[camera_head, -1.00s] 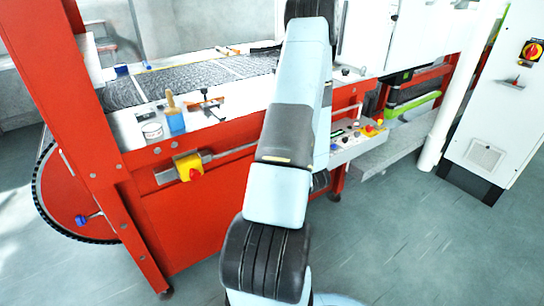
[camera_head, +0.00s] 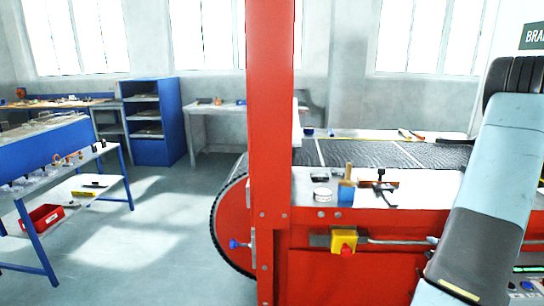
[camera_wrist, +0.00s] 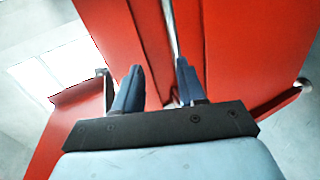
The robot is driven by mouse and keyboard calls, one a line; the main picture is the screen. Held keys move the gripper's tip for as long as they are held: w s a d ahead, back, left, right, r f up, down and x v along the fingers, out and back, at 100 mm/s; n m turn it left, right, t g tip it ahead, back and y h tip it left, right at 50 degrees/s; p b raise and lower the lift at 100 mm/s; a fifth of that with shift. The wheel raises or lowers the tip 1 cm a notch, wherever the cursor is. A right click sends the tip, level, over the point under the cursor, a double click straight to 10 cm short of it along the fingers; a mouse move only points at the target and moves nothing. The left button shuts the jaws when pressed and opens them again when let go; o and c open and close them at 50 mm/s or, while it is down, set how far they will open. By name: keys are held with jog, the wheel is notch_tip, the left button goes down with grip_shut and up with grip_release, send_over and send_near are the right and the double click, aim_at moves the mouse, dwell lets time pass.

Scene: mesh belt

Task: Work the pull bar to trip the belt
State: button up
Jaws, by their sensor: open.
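The red belt machine (camera_head: 350,275) stands at the right in the head view, with its dark mesh belt (camera_head: 385,153) on top. A slim grey bar (camera_head: 395,241) runs along its red front, to the right of a yellow box with a red button (camera_head: 344,242). In the wrist view a thin silver bar (camera_wrist: 170,28) runs across the red panels, ahead of my gripper (camera_wrist: 158,68). It looks like the pull bar. The two dark fingers are apart with nothing between their tips. I cannot tell how far the bar is from them. The head view does not show my gripper.
A red post (camera_head: 269,120) rises at the machine's left end, above a large dark-rimmed wheel (camera_head: 232,225). A blue-framed table (camera_head: 40,245) and blue shelf (camera_head: 152,125) stand to the left. The floor between them and the machine is clear.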

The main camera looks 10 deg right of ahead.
jog(key=w+a+r+m+g, duration=0.1)
jog(key=w+a+r+m, duration=0.15)
jog(key=r, duration=0.25)
jog(key=w+a+r+m+g, duration=0.1)
jog(key=w+a+r+g, duration=0.15)
jog(key=r, duration=0.35)
jog(key=a+r+m+g, duration=0.1)
jog(key=a+r+m, duration=0.3)
jog(key=a+r, duration=0.6)
jog(key=s+a+r+m+g+y, duration=0.1)
jog(key=s+a+r+m, duration=0.2)
jog(key=s+a, duration=0.6)
jog(key=s+a+r+m+g+y, duration=0.2)
jog(key=s+a+r+m, duration=0.2)
jog(key=s+a, duration=0.6)
jog(key=a+r, duration=0.2)
jog(key=a, duration=0.1)
jog(key=shift+s+a+r, duration=0.25)
jog(key=shift+a+r, duration=0.1)
jog(key=shift+a, duration=0.05)
